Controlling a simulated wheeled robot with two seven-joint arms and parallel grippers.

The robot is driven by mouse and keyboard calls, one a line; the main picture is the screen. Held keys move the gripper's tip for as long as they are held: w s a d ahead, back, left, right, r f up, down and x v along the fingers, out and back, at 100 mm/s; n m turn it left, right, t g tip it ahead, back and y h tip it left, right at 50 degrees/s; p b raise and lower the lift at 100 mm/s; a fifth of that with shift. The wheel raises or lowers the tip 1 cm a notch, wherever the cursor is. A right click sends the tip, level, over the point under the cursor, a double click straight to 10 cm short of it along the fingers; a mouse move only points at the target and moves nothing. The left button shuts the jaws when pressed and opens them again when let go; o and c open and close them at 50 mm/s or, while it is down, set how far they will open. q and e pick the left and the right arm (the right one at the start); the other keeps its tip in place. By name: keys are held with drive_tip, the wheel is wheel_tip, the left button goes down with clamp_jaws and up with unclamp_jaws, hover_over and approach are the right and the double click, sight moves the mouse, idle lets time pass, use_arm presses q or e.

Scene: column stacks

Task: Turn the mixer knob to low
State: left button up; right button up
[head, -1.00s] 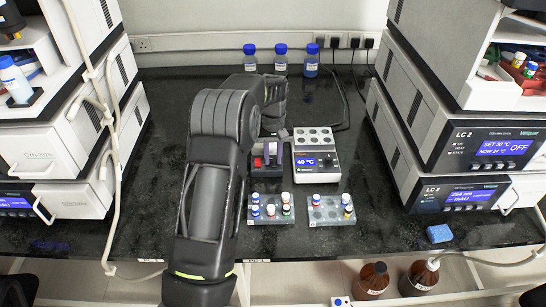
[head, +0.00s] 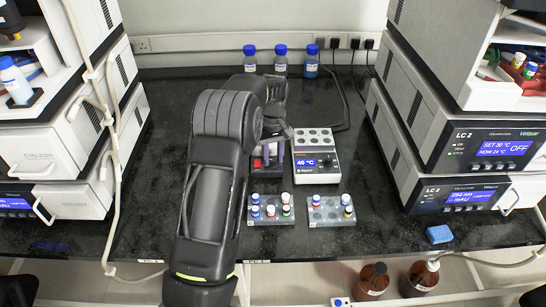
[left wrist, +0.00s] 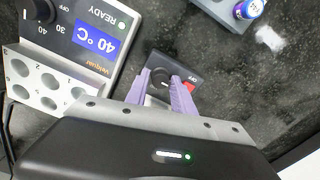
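The mixer (left wrist: 186,70) is a small dark box with a round black knob, an OFF label and a red part. In the head view its red and dark body (head: 257,163) shows beside the heater block, partly hidden by my left arm. My left gripper (left wrist: 160,76) has two lilac fingers, set apart, one on each side of the knob (left wrist: 160,82). I cannot tell whether they touch it. The knob's pointer is too small to read surely. The left gripper also shows over the mixer in the head view (head: 273,153). My right gripper is not in view.
A white heater block (head: 316,167) reading 40 °C stands close right of the mixer. Two vial racks (head: 270,218) (head: 330,219) stand in front. Blue-capped bottles (head: 280,62) stand behind. Instrument stacks flank the black bench. A blue block (head: 438,234) lies front right.

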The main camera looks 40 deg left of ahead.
sight(273, 160)
use_arm(q)
drive_tip(key=shift+o, duration=1.3)
wheel_tip(273, 160, up, 8)
drive_tip(key=shift+f+b, duration=0.1)
drive_tip(key=shift+b, duration=0.25)
drive_tip(key=shift+s+d+f, duration=0.1)
